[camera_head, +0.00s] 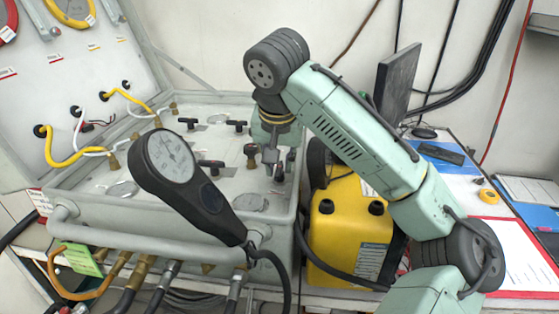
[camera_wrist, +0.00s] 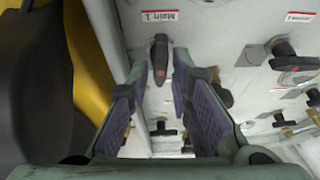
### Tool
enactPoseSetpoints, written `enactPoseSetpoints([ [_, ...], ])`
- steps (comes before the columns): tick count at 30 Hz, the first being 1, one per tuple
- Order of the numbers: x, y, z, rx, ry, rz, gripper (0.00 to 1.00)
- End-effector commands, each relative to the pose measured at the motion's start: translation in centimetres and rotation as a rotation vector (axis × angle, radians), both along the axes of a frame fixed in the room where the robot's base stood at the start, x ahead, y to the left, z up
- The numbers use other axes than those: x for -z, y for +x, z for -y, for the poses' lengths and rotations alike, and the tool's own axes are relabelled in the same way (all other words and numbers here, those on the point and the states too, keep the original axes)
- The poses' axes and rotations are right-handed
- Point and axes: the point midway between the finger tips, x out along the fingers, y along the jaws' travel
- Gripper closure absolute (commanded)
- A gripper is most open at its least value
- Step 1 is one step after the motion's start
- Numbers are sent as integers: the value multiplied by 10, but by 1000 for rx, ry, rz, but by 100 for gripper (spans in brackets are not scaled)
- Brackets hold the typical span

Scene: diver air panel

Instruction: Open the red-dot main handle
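A black handle with a red dot (camera_wrist: 160,58) stands beneath the upside-down "Main 1" label at the top of the wrist view. Its bar runs up and down in that picture. My gripper (camera_wrist: 159,68) is open, with one purple-padded finger on each side of the handle and gaps between. I cannot tell whether the fingertips reach down to its height. In the head view my gripper (camera_head: 270,158) points down over the right part of the grey panel box (camera_head: 215,155), where it and nearby handles overlap.
Another black handle with a red mark (camera_wrist: 290,62) is at the right, and more black handles (camera_wrist: 163,130) lie lower between my fingers. A yellow case (camera_head: 345,225) stands right of the panel. A handheld gauge (camera_head: 170,160) rises in front.

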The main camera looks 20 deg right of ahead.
Motion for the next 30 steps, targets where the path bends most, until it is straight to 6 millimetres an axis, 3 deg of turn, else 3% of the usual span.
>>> enactPoseSetpoints([
  [8,-10,-3,-1,2,-3,2,80],
  [21,-90,-35,-10,3,-3,3,80],
  [30,-111,-44,-14,1,0,0,80],
])
